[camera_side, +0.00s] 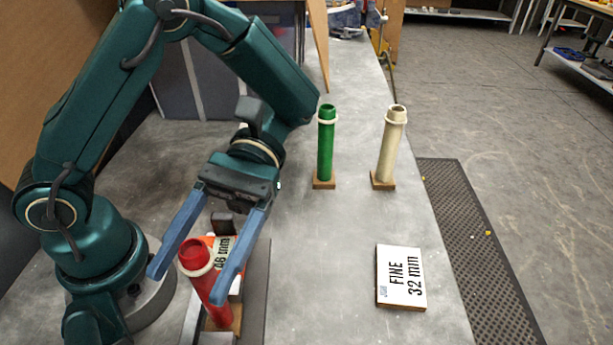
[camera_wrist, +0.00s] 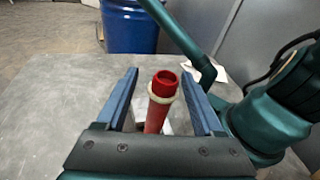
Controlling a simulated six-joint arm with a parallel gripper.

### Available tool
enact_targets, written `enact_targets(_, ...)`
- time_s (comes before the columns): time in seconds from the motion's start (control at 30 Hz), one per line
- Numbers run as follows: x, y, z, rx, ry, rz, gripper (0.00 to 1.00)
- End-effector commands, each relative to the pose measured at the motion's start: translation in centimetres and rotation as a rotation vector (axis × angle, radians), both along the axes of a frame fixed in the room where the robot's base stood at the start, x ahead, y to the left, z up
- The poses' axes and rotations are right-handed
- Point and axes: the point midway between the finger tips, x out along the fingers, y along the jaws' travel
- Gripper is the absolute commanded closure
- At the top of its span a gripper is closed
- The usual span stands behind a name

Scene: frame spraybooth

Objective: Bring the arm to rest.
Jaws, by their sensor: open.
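My gripper (camera_side: 190,276) has two blue fingers, spread apart on either side of a red tube (camera_side: 209,288) with a cream ring near its top. The red tube stands on a small wooden base at the front of the bench. In the wrist view the red tube (camera_wrist: 156,110) shows between the open fingers (camera_wrist: 165,80), with a gap on each side. I cannot tell whether either finger touches it. The tube's lower part is hidden in the wrist view.
A green tube (camera_side: 325,148) and a cream tube (camera_side: 389,150) stand on wooden bases to the right. A "FINE 32 mm" sign (camera_side: 401,277) lies at the front right. An orange and white "46 mm" block (camera_side: 222,250) is behind the red tube. A blue drum (camera_wrist: 130,27) stands beyond the bench.

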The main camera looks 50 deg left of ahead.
Motion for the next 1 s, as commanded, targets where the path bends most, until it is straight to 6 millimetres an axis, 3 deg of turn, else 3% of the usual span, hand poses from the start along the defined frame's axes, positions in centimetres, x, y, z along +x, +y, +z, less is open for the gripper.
enact_targets(0.17, -1.4, -1.7, 2.7, -0.016, 0.167, 0.101, 0.31)
enact_targets(0.4, 1.5, -5.6, 3.4, 0.072, 0.067, 0.368, 0.31)
enact_targets(0.53, 6.1, -8.5, 3.6, 0.165, 0.081, 0.720, 0.31)
enact_targets(0.67, 13.0, -9.5, 5.3, 0.232, 0.221, 1.192, 0.31)
enact_targets(0.77, 18.1, -8.0, 7.2, 0.236, 0.436, 1.547, 0.31)
enact_targets(0.83, 21.1, -5.7, 8.4, 0.212, 0.638, 1.776, 0.31)
enact_targets(0.9, 23.2, -2.9, 9.5, 0.163, 0.879, 1.975, 0.31)
enact_targets(1.0, 24.6, 1.9, 10.4, 0.052, 1.293, 2.194, 0.31)
